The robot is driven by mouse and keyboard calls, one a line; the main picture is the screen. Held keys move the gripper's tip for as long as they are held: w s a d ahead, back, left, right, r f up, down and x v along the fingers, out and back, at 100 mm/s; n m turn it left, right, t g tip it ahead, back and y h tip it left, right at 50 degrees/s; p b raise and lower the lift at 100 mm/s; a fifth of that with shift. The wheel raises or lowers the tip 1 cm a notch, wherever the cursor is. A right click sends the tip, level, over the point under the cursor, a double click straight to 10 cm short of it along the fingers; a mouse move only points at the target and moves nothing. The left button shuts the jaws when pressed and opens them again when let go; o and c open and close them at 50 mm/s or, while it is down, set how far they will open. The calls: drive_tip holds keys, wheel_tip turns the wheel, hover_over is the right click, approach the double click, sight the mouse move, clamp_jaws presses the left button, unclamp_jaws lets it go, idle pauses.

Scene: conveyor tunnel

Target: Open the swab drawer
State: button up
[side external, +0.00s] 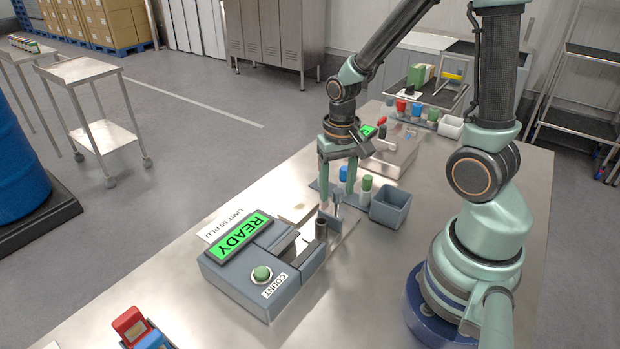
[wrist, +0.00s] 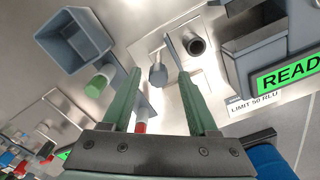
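The grey reader (side external: 240,275) stands on the steel bench with a green READY display (side external: 243,236) and a green COUNT button (side external: 262,273). A pale flat plate, seemingly the swab drawer (side external: 343,228), lies beyond its open side and also shows in the wrist view (wrist: 208,92). A dark hollow cup (side external: 321,229) and a slim grey post (side external: 336,207) stand on it. My gripper (side external: 338,186) points down over the post. In the wrist view, its green fingers are apart, with the post (wrist: 157,76) between their tips. Contact cannot be told.
A grey open bin (side external: 391,207) and a rack with blue- and green-capped vials (side external: 366,187) stand close behind my gripper. Farther back is a second device with a green screen (side external: 369,131). Red and blue items (side external: 140,328) lie at the front left. Bench space right of the reader is clear.

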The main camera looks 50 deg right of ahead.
wheel_tip(320, 180, up, 12)
idle(0.6)
drive_tip(key=shift+r, duration=0.1)
drive_tip(key=a+r+n+t, duration=0.4)
drive_tip(key=a+n+t, duration=0.1)
drive_tip(key=a+n, duration=0.1)
drive_tip(key=shift+s+a+r+n+t, duration=0.15)
drive_tip(key=shift+a+r+n+t, duration=0.15)
drive_tip(key=shift+a+r+n, duration=0.1)
